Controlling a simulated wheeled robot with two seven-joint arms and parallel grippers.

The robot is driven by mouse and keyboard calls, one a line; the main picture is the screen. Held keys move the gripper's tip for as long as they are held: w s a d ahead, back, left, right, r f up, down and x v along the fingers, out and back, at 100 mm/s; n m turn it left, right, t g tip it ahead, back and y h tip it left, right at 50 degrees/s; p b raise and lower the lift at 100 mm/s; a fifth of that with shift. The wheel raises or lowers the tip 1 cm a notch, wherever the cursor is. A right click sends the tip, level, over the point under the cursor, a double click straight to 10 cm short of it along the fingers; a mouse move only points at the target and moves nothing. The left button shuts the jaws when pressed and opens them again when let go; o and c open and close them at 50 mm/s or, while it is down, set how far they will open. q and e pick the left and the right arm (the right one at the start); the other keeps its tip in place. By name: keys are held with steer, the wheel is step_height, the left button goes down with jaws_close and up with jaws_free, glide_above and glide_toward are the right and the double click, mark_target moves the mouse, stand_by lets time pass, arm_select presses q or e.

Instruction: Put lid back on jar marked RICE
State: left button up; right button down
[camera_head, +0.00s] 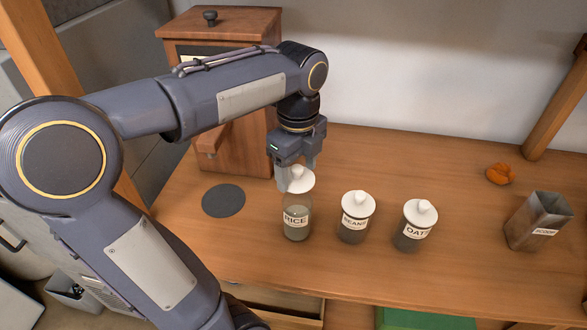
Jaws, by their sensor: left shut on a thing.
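The glass jar marked RICE (297,223) stands upright on the wooden counter, at the left end of a row of jars. A white lid (301,182) with a round knob is at the top of this jar. My left gripper (296,170) reaches down from above and is shut on the lid's knob. I cannot tell whether the lid is fully seated on the rim or slightly above it. My right gripper is not in view.
Two white-lidded jars, one seemingly marked BEANS (354,226) and one OATS (411,238), stand close to the right. A dark round mat (223,200) lies left. A wooden box (240,150) stands behind. A metal container (538,222) and orange item (501,174) are at right.

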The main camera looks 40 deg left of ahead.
arm_select(q)
steer(key=shift+d+f+b, duration=0.15)
steer(key=shift+f+b, duration=0.5)
steer(key=shift+f, duration=0.05)
step_height(320, 180, down, 3)
steer(key=b, duration=0.3)
steer(key=shift+f, duration=0.15)
steer(key=shift+f+b, duration=0.55)
steer(key=shift+f, duration=0.3)
steer(key=shift+p, duration=0.3)
steer(key=shift+f, duration=0.15)
stand_by(0.5)
stand_by(0.6)
